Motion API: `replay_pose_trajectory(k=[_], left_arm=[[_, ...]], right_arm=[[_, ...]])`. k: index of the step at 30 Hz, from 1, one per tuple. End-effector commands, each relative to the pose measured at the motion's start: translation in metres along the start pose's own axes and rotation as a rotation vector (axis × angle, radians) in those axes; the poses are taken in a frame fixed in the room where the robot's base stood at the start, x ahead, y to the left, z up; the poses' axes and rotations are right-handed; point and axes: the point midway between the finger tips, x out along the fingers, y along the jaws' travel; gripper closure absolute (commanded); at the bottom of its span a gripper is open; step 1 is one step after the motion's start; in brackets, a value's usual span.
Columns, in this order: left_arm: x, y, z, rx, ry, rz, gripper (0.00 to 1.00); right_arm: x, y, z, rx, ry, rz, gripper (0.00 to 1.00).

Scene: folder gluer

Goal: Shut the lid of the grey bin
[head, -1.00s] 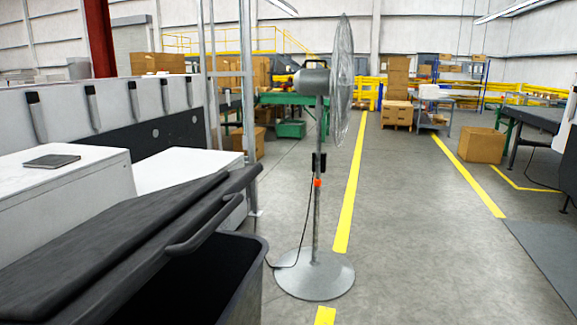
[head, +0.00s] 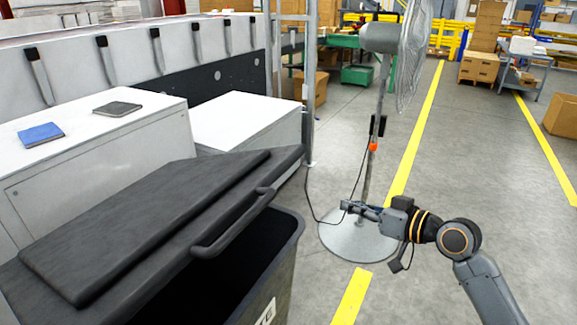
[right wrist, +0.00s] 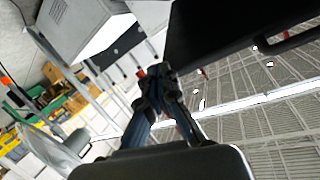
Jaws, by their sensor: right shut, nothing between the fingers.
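The grey bin (head: 284,268) stands at the lower left of the head view, with its dark inside showing. Its dark lid (head: 150,215) is partly raised, sloping over the opening, with a bar handle (head: 232,226) along its near right edge. My right gripper (head: 345,206) is right of the bin, apart from lid and handle, pointing left. It is shut and empty. In the right wrist view the gripper (right wrist: 154,72) points up, and the dark underside of the lid (right wrist: 225,35) fills the top right. My left gripper is not in view.
A pedestal fan (head: 358,238) stands on the floor just behind my right gripper, its cord trailing near the bin. White cabinets (head: 110,150) stand left of the bin, with a blue book (head: 41,135) and a dark tablet (head: 117,108) on top.

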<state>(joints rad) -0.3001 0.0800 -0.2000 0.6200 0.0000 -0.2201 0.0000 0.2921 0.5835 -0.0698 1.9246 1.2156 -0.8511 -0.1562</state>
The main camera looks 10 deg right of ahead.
Motion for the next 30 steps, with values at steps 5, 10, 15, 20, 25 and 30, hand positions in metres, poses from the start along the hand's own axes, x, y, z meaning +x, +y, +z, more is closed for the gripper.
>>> replay_pose_trajectory(k=[5,10,15,20,25,30], left_arm=[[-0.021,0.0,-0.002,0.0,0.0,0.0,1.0],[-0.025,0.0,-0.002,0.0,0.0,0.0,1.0],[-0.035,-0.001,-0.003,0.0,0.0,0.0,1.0],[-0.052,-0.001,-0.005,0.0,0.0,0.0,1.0],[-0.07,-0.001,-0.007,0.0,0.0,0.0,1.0],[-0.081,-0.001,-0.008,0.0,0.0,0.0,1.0]], right_arm=[[-0.044,-0.103,-0.084,-0.17,0.038,-0.209,1.0],[-0.062,-0.143,-0.099,-0.237,0.037,-0.291,1.0],[-0.049,-0.151,-0.101,-0.237,0.038,-0.298,1.0],[-0.018,-0.161,-0.104,-0.234,0.04,-0.299,1.0],[0.018,-0.171,-0.104,-0.234,0.039,-0.297,1.0],[0.037,-0.171,-0.084,-0.231,0.034,-0.294,1.0]])
